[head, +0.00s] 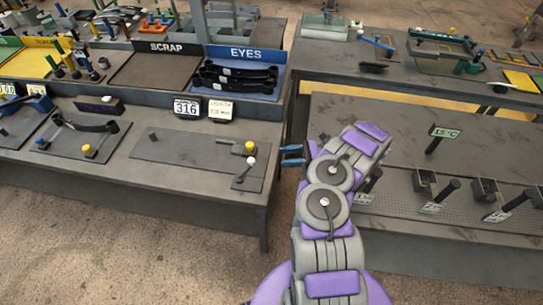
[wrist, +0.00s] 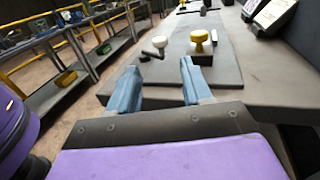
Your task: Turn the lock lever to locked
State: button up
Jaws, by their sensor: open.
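A small lever with a white ball knob (head: 252,161) stands near the right end of a flat grey plate (head: 190,150) on the left bench. It also shows in the wrist view (wrist: 160,43), ahead of the fingers and between them. A yellow knob (head: 250,147) on a dark block is just behind it; it also shows in the wrist view (wrist: 200,38), to the right. My gripper (head: 292,155) has blue fingers and is just past the bench's right edge, apart from the lever. In the wrist view it is open and empty (wrist: 157,82). No lock markings are readable.
A card reading 316 (head: 187,108) and another card (head: 221,110) stand behind the plate. Black leaf springs lie in the blue EYES tray (head: 245,72), beside the SCRAP tray (head: 155,70). A second bench (head: 400,130) with dark-handled holders is at the right. Bare floor lies in front.

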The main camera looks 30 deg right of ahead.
jog(key=shift+v, duration=1.8)
jog(key=w+a+r+n+g, duration=0.2)
jog(key=a+r+n+g, duration=0.35)
jog(key=a+r, duration=0.65)
jog(key=s+a+r+n+g+h, duration=0.45)
jog(key=s+a+r+n, duration=0.3)
jog(key=a+r, duration=0.3)
jog(key=s+a+r+n+g+h, duration=0.1)
jog(key=s+a+r+n+h, duration=0.15)
jog(key=s, duration=0.45)
jog(key=s+a+r+n+h, duration=0.1)
jog(key=s+a+n+h, duration=0.2)
jog(key=s, duration=0.4)
jog(key=s+d+n+t+h, duration=0.1)
jog(key=s+d+h, duration=0.2)
jog(key=s, duration=0.3)
jog(key=s+d+n+t+h, duration=0.2)
jog(key=s+d+h, duration=0.1)
jog(key=s, duration=0.3)
jog(key=shift+s+f+h, duration=0.3)
jog(key=shift+h, duration=0.2)
jog(key=shift+n, duration=0.25)
